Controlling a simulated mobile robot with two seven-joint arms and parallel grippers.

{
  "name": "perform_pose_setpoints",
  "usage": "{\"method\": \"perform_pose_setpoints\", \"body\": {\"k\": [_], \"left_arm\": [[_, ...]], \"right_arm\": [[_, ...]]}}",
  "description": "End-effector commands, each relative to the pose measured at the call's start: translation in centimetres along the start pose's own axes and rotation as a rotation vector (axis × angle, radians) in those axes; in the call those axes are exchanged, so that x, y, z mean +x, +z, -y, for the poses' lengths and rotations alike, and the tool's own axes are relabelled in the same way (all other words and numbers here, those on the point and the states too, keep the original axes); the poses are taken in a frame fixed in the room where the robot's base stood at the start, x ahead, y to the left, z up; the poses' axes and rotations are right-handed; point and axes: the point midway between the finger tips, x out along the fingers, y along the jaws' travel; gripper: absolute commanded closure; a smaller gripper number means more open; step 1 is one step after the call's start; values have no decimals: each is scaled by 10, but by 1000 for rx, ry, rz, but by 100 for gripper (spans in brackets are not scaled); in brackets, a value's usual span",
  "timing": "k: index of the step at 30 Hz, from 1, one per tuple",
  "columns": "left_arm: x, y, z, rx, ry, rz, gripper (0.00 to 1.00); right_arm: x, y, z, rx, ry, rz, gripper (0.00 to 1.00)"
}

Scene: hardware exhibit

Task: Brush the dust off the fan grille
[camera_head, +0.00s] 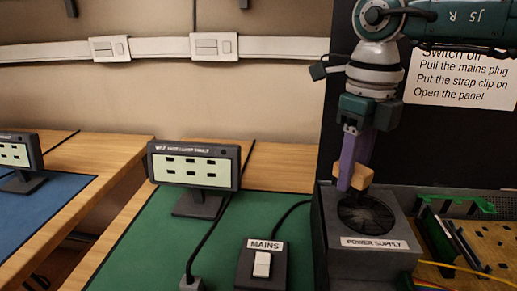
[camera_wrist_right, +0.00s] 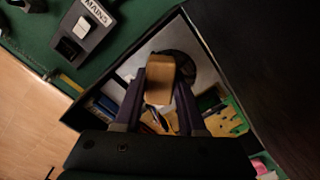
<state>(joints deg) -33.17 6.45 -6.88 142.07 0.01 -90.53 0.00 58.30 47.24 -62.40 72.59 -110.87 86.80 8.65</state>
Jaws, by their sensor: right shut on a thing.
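The fan grille (camera_head: 369,218) is a dark round opening in the top of the grey power supply box (camera_head: 330,230), at the right in the head view. My left gripper is out of view.
A MAINS switch box (camera_head: 262,265) with cables stands left of the power supply on the green mat (camera_head: 150,240). A small display (camera_head: 195,166) stands behind. Right of the power supply are a circuit board (camera_head: 490,225) and yellow wires. A dark panel with an instruction sign (camera_head: 460,78) rises behind.

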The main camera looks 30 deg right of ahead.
Motion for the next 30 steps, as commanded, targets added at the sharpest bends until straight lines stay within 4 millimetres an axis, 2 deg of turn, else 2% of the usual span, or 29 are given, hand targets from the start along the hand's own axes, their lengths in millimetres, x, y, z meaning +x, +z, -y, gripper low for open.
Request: {"method": "perform_pose_setpoints", "body": {"k": [1, 12, 30], "left_arm": [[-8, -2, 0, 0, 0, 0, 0], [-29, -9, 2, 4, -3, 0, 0], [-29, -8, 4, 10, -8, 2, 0]], "right_arm": [[-9, 0, 2, 1, 0, 1, 100], [-38, -3, 10, 6, -1, 2, 100], [-38, -3, 9, -2, 0, 1, 100]]}}
